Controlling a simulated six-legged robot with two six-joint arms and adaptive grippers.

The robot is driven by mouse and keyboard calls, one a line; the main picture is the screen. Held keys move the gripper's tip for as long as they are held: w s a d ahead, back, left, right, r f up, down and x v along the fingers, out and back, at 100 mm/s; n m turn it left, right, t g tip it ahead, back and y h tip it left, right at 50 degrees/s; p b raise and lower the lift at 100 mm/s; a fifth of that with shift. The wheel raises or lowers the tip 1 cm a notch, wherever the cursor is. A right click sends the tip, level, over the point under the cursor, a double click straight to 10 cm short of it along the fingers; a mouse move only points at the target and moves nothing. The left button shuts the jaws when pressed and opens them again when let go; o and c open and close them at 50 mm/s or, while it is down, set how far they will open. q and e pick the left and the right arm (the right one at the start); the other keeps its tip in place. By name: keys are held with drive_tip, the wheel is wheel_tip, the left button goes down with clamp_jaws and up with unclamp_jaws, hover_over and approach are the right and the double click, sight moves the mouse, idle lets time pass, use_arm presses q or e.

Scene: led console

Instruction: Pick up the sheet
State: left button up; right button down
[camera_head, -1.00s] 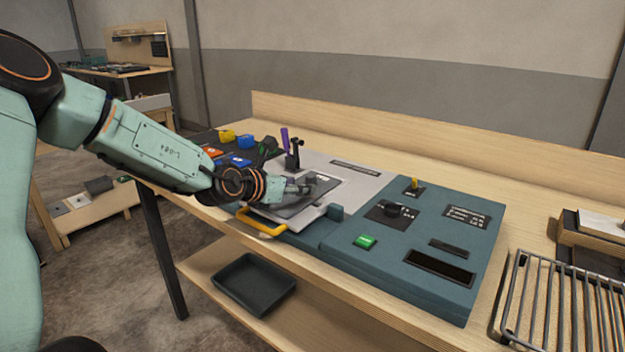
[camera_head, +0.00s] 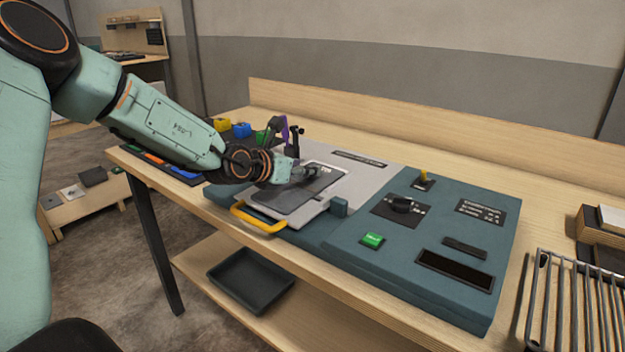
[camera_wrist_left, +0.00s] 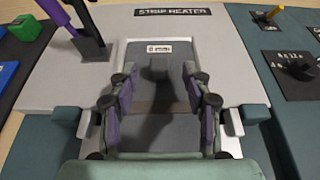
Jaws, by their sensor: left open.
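The sheet (camera_head: 298,196) is a flat dark grey panel lying on the light grey plate of the strip heater (camera_head: 366,178). In the left wrist view the sheet (camera_wrist_left: 160,128) lies below my fingers, with a small white label at its far end. My left gripper (camera_head: 312,172) is over the sheet's far part. In the wrist view its two fingers (camera_wrist_left: 160,78) are spread apart with nothing held between them; whether they touch the sheet I cannot tell. My right gripper is not in view.
A yellow handle (camera_head: 257,219) sticks out at the heater's front. A purple tool in a black stand (camera_head: 294,136) rises just behind the gripper. The teal console (camera_head: 420,225) has a knob, a yellow lever and a green button. A wire rack (camera_head: 570,300) stands at right.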

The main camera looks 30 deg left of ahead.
sight(329, 175)
use_arm(q)
drive_tip(key=b+x, duration=0.1)
drive_tip(key=x, duration=0.3)
drive_tip(key=shift+f+b, duration=0.1)
drive_tip(key=shift+b, duration=0.2)
drive_tip(key=shift+w+f, duration=0.15)
drive_tip(key=shift+w, duration=0.4)
drive_tip(key=shift+c, duration=1.4)
clamp_jaws()
